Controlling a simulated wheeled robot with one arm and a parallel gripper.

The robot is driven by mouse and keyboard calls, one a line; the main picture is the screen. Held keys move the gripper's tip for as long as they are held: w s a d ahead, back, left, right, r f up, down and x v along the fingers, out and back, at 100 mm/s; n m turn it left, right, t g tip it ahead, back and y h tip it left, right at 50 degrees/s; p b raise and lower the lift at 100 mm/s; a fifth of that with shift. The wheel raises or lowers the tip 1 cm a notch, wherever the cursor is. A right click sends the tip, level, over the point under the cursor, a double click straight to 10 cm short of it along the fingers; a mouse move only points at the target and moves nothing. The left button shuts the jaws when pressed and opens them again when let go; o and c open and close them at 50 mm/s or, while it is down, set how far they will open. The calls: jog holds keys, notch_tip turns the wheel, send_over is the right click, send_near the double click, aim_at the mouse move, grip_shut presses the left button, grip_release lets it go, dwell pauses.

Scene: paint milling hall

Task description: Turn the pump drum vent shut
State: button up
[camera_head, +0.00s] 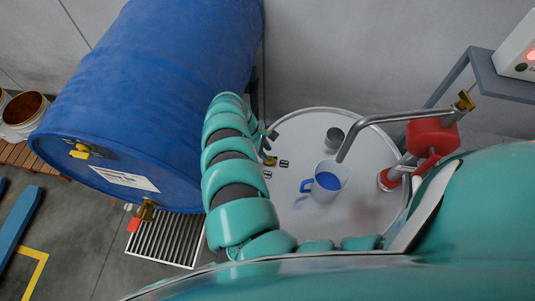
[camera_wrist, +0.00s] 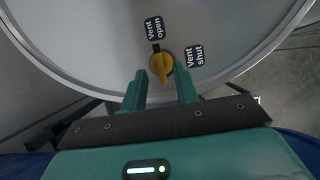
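The pump drum's pale round top (camera_head: 290,215) carries a small yellow vent knob (camera_head: 269,161) near its left edge. In the wrist view, the vent knob (camera_wrist: 161,66) sits beside a "Vent open" label (camera_wrist: 154,28) and a "Vent shut" label (camera_wrist: 195,57). Its handle runs roughly in line with the "Vent open" label. My gripper (camera_wrist: 161,72) is open, with a finger on each side of the knob and gaps visible. I cannot tell how far above the top the fingertips are. In the head view my arm partly hides the gripper.
A jug with blue contents (camera_head: 326,183) and a grey cup (camera_head: 335,137) stand on the drum top. A red pump (camera_head: 432,137) with a metal spout (camera_head: 385,118) rises at its right. A large blue drum (camera_head: 150,90) lies on its side, left of my arm.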

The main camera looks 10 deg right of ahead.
jog(key=shift+x, duration=1.15)
grip_shut()
